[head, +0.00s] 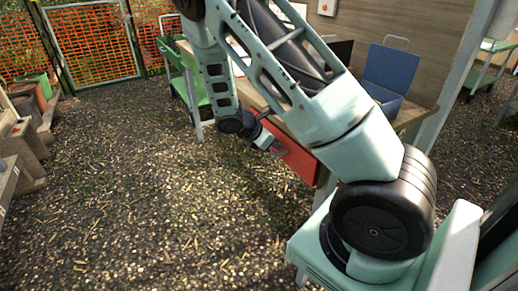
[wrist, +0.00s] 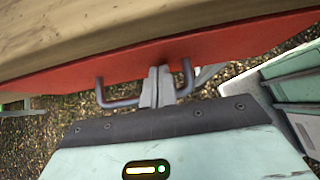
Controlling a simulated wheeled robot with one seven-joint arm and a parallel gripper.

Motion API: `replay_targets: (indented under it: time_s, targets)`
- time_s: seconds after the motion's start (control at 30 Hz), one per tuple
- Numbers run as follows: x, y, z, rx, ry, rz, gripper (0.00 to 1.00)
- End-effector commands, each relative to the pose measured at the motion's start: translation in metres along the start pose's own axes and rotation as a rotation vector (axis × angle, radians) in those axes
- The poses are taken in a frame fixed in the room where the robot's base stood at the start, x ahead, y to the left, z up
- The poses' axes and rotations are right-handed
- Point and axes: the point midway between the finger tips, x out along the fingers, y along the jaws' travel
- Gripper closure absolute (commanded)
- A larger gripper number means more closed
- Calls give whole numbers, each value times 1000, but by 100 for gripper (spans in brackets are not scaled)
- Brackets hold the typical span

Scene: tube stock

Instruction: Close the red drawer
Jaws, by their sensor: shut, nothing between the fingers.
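The red drawer (head: 298,160) sits under the wooden top of a workbench, partly hidden behind my arm in the head view. In the wrist view its red front (wrist: 70,74) runs across the picture just below the bench top edge. A dark grey bar handle (wrist: 118,103) stands out from it. My gripper (wrist: 158,72) is shut and empty, its fingertips at the drawer front between the two handle posts. I cannot tell whether they touch. In the head view my gripper (head: 270,144) is small beside the drawer. How far the drawer stands out is unclear.
A blue open box (head: 390,72) stands on the wooden bench top (wrist: 90,28). A green trolley (head: 182,75) is behind my arm. Planters (head: 28,160) line the left side, and an orange mesh fence (head: 95,50) is at the back. The gravel floor (head: 120,190) at left is clear.

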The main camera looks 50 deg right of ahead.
Motion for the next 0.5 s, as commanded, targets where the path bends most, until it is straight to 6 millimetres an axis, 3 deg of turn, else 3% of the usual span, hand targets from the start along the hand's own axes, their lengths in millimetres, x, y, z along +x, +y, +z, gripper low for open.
replay_targets:
  time_s: [0.5]
  targets:
    - [14, -1, 14, 4, -6, -6, 100]
